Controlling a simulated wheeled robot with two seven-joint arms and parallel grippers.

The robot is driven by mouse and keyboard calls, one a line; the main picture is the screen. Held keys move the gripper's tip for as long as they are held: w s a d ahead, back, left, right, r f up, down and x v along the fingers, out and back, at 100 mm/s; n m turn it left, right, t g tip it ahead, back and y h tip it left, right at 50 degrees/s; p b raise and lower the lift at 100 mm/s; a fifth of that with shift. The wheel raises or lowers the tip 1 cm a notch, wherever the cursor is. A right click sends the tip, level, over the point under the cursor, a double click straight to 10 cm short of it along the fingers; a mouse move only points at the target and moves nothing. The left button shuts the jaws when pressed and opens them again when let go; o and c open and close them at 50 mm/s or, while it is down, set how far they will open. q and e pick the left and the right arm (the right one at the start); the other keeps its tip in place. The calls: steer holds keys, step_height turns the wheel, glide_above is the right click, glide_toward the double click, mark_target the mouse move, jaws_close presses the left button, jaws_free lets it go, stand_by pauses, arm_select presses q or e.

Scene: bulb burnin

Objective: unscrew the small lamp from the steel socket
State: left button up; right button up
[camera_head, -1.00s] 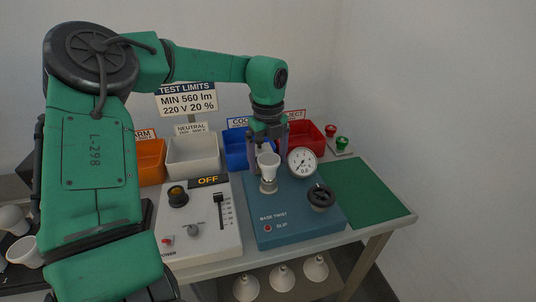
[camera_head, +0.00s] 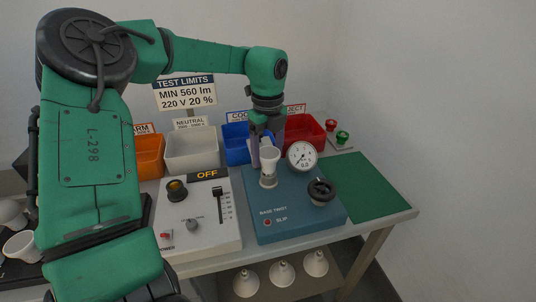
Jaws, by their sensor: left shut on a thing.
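The small lamp (camera_head: 269,160) is white with a flared top and stands upright at the steel socket (camera_head: 268,181) on the blue base twist box (camera_head: 292,210). My left gripper (camera_head: 263,150) reaches down from above and behind the lamp, shut on it. The far finger is partly hidden by the lamp. I cannot tell whether the lamp's base is still in the socket's thread. My right gripper is not in view.
A round dial gauge (camera_head: 301,156) and a black knob (camera_head: 321,191) stand right of the lamp. Orange (camera_head: 149,160), grey (camera_head: 192,152), blue (camera_head: 235,148) and red (camera_head: 304,131) bins line the back. A white control box (camera_head: 197,222) reads OFF. The green mat (camera_head: 362,188) is bare.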

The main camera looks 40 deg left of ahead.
arm_select(q)
steer(key=n, duration=0.1)
steer(key=n+b, duration=0.1)
steer(key=n, duration=0.3)
steer(key=shift+s+f+b, duration=0.1)
steer(key=shift+f+b, duration=0.15)
steer(key=shift+b, duration=0.1)
steer(key=n, duration=0.3)
steer(key=shift+b, duration=0.35)
steer(key=n, duration=0.2)
steer(key=shift+s+d+r+n, duration=0.1)
steer(key=shift+r+n, duration=0.2)
steer(key=shift+n, duration=0.1)
steer(key=shift+n+p, duration=0.3)
steer(key=shift+n, duration=0.7)
steer(key=n, duration=0.4)
steer(key=shift+n, duration=0.3)
steer(key=n, duration=0.2)
steer(key=shift+n, duration=0.3)
steer(key=o, duration=1.2)
steer(key=shift+o, duration=0.2)
steer(key=shift+s, duration=0.1)
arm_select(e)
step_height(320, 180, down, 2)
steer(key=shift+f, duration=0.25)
